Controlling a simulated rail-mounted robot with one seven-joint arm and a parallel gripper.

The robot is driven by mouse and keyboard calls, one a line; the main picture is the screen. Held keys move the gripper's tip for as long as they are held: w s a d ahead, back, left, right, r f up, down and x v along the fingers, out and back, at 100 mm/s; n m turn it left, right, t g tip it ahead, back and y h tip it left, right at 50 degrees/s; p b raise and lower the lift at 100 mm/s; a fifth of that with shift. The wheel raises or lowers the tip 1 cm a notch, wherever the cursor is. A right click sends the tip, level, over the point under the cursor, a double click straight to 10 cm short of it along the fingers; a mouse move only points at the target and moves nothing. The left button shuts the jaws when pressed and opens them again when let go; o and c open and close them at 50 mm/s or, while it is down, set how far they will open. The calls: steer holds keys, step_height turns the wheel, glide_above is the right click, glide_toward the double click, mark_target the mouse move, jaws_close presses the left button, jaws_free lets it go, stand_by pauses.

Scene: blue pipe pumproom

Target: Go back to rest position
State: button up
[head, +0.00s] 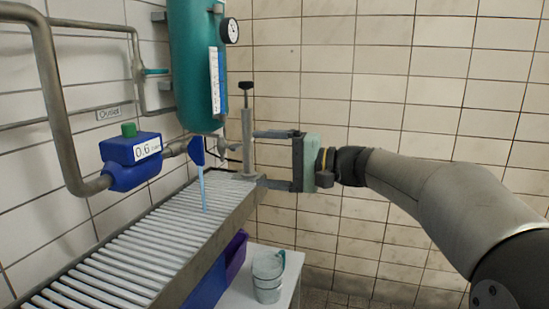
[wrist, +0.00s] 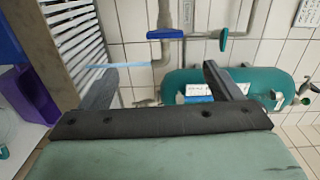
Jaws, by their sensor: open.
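My gripper (head: 258,159) is open in the head view. Its two fingers point left, one above the other, towards an upright grey hand pump (head: 247,140) with a black knob. Nothing shows held between the fingers. In the wrist view my gripper (wrist: 158,74) also shows its fingers spread apart, with the wall and part of the teal tank (wrist: 185,78) beyond them. I cannot tell how far the fingertips are from the pump. My arm reaches in from the right.
The slatted grate (head: 120,255) runs along the left wall. Above it are a blue meter (head: 132,160), a blue valve handle (head: 197,150) with a pale blue strip below, and the teal tank (head: 195,65) with a gauge. Metal buckets (head: 268,275) stand below. The tiled right side is clear.

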steer(key=s+d+r+n+g+h+p, duration=0.1)
steer(key=s+d+g+h+p, duration=0.1)
steer(key=s+d+h+p, duration=0.6)
steer(key=s+d+r+n+g+h+p, duration=0.2)
steer(key=s+d+h+p, duration=0.6)
steer(key=s+p, duration=1.2)
steer(key=d+p, duration=0.2)
steer(key=p, duration=0.5)
steer(key=shift+s+d+r+h, duration=0.15)
steer(key=shift+s+d+h, duration=0.05)
steer(key=shift+h, duration=0.2)
